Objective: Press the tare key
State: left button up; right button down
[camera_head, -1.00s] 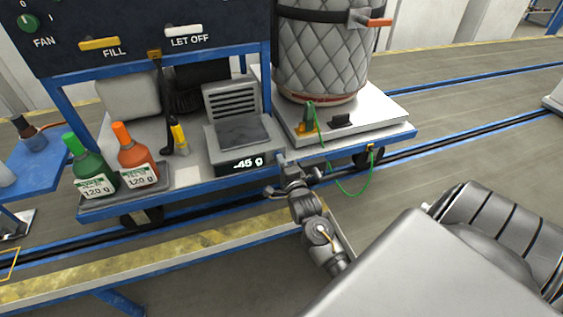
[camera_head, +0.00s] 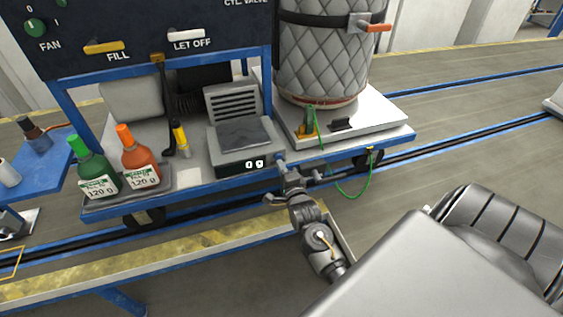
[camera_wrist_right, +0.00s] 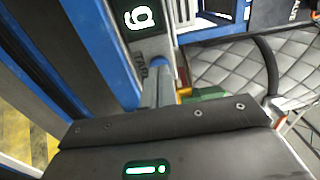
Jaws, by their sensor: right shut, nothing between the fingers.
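The grey bench scale (camera_head: 243,138) stands on the cart's shelf, and its display (camera_head: 256,163) reads 0 g. In the right wrist view the display's "g" (camera_wrist_right: 140,17) shows beside a TARE label (camera_wrist_right: 139,66). The blue tare key (camera_wrist_right: 159,62) is by that label, partly hidden behind my fingers. My right gripper (camera_head: 283,161) is shut and empty, its fingertips at the scale's front right corner. The fingers also show in the wrist view (camera_wrist_right: 159,84), right at the key; I cannot tell whether they still touch it. My left gripper is not in view.
A green bottle (camera_head: 94,170) and an orange bottle (camera_head: 139,160) stand on a tray left of the scale. A quilted vessel (camera_head: 322,60) stands on a white platform (camera_head: 375,122) to the right. A green cable (camera_head: 350,192) hangs near my right gripper.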

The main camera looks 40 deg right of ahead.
jog(key=b+v, duration=0.2)
jog(key=v, duration=0.9)
jog(key=shift+d, duration=0.25)
jog(key=shift+s, duration=0.1)
